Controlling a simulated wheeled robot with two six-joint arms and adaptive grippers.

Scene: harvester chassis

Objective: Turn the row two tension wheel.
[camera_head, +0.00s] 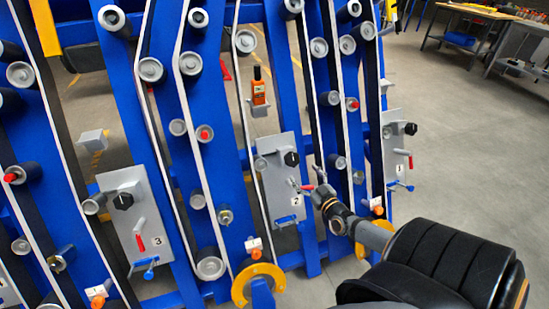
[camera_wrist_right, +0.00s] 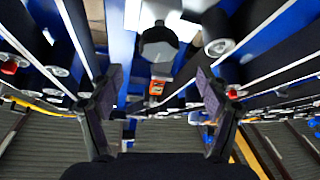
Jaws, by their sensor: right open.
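The grey panel marked 2 (camera_head: 280,185) stands on the blue chassis in the middle of the head view. A black knob (camera_head: 291,158) sits on its upper right, likely the tension wheel. My right gripper (camera_head: 311,180) is at the panel's right edge, just below and right of the knob. In the right wrist view my right gripper (camera_wrist_right: 160,76) is open, its two fingers wide apart with nothing between the tips. A dark round knob (camera_wrist_right: 160,44) shows beyond the fingers against a light panel; contact is not visible. My left gripper is out of view.
Panel 3 (camera_head: 127,212) stands left and panel 1 (camera_head: 398,150) right, each with a black knob and red lever. An orange device (camera_head: 258,88) stands above panel 2. Rollers and belts crowd the chassis. The floor (camera_head: 450,130) at right is free.

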